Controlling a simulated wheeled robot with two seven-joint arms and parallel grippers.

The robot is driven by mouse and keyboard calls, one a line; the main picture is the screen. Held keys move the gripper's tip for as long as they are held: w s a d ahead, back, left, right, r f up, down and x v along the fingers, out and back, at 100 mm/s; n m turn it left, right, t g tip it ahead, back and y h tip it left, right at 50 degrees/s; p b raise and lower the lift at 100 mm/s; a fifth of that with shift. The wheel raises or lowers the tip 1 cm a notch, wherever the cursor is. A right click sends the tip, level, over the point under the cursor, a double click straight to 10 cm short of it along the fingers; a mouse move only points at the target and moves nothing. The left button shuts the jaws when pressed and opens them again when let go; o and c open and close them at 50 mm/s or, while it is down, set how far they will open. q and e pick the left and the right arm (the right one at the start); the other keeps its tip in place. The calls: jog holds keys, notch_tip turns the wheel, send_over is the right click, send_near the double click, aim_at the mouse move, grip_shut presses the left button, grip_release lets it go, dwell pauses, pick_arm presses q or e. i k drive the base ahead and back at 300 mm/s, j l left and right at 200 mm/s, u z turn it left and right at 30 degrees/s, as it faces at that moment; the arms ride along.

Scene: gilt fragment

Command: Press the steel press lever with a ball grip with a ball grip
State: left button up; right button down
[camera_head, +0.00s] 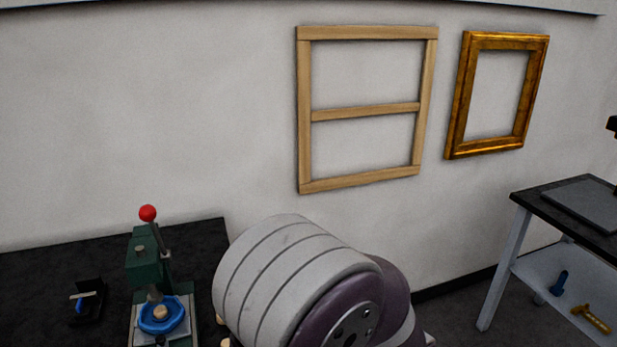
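The press (146,262) stands on the black table at the lower left and has a dark green body. Its steel lever (161,238) rises steeply beside the top of the body and ends in a red ball grip (148,213). Under the press, a blue ring-shaped piece (162,316) with a tan centre sits on the pale base. A large white and purple part, apparently a link of my own arm, fills the lower middle, to the right of the press. Neither of my grippers shows in the view.
The black table top (50,270) is mostly clear left of the press, apart from a small black stand (88,301). A wooden frame (305,110) and a gilt frame (457,100) hang on the wall. A second table (540,205) with a lower shelf stands at the right.

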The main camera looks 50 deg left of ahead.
aim_at(148, 213)
jog(key=i+l+u, duration=0.25)
jog(key=i, duration=0.3)
jog(key=i+l+u, duration=0.25)
jog(key=i+l, duration=0.15)
jog(key=i+u, duration=0.15)
jog(key=u, duration=0.3)
jog(key=i+j+u, duration=0.1)
jog(key=u, duration=0.35)
jog(key=i+u, duration=0.15)
jog(key=u, duration=0.3)
jog(key=i+l+u, duration=0.15)
jog(key=u, duration=0.35)
jog(key=i+l+u, duration=0.1)
jog(key=u, duration=0.35)
jog(key=i+l+u, duration=0.1)
jog(key=u, duration=0.35)
jog(key=i+l+u, duration=0.1)
jog(key=i+u, duration=0.15)
jog(key=u, duration=0.25)
jog(key=i+l+u, duration=0.2)
jog(key=u, duration=0.25)
jog(key=i+l+u, duration=0.15)
jog(key=l+u, duration=0.15)
jog(key=u, duration=0.2)
jog(key=i+l+u, duration=0.15)
jog(key=l+u, duration=0.3)
jog(key=j, duration=0.15)
